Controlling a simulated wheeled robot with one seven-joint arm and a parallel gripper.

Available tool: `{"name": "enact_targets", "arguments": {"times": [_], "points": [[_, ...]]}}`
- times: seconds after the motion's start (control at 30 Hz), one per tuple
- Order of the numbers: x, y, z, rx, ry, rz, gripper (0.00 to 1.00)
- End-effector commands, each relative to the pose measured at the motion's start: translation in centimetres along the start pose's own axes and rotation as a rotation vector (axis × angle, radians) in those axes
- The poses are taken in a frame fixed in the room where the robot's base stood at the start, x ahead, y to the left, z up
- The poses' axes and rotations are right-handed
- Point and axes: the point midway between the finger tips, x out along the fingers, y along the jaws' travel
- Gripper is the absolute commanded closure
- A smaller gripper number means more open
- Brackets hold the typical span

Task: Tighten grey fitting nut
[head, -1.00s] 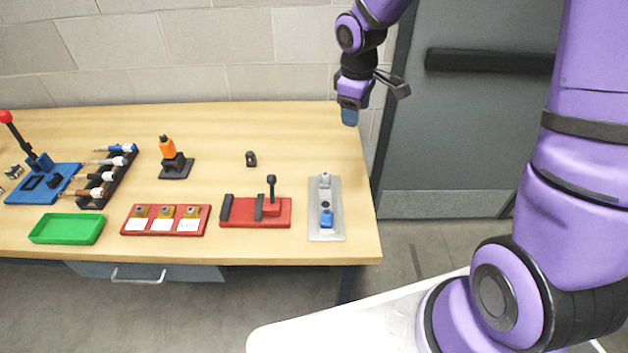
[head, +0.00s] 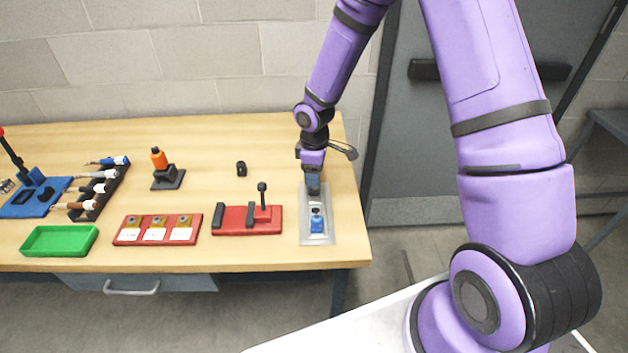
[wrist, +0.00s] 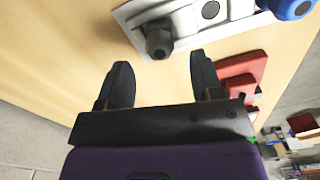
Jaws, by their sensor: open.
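The grey plate (head: 333,228) lies at the right end of the workbench. A blue fitting (head: 317,222) stands on its near half. The grey fitting on its far half is hidden behind my gripper (head: 312,190) in the head view. In the wrist view a dark grey nut (wrist: 159,42) with a rounded end sits on a light grey fitting at the edge of the plate (wrist: 128,14). My gripper (wrist: 160,66) is open and empty. Its two fingers point at the nut, one to each side and just short of it. Part of the blue fitting (wrist: 290,8) shows at the top right.
A red fixture (head: 245,222) with an upright black lever stands just left of the plate. Further left are a red tray (head: 155,232), a green tray (head: 60,240) and an orange-topped holder (head: 163,168). A small black part (head: 241,169) lies behind the fixture.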

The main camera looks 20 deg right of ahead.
Motion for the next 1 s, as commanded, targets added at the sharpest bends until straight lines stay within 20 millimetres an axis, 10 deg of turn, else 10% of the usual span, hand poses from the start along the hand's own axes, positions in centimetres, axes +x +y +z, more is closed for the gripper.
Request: {"name": "enact_targets", "arguments": {"times": [0.63,0.83,1.0], "points": [[3.5,0.0,0.0,0.0,0.0,0.001,0.4],[3.5,0.0,0.0,0.0,0.0,0.001,0.86],[3.5,0.0,0.0,0.029,0.0,0.001,0.9]]}}
